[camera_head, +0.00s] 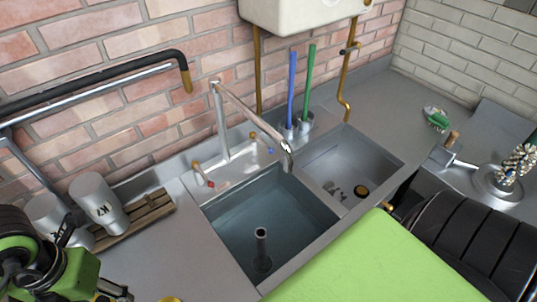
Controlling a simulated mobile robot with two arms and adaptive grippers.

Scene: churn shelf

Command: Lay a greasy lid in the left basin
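The left basin (222,222) is the larger, deeper one and looks filled with dark water, with an upright pipe (262,248) in it. No lid shows in it. At the right, a round metal piece (490,182) that may be a lid lies on the counter; a beaded object covers part of it. I cannot tell whether it is greasy. My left arm, green and black, fills the lower left corner; its gripper (112,291) is partly cut off at the bottom edge, and its fingers are unclear.
A tap (250,115) reaches over the left basin. A green brush (436,118) lies back right. A green panel (375,270) covers the front.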

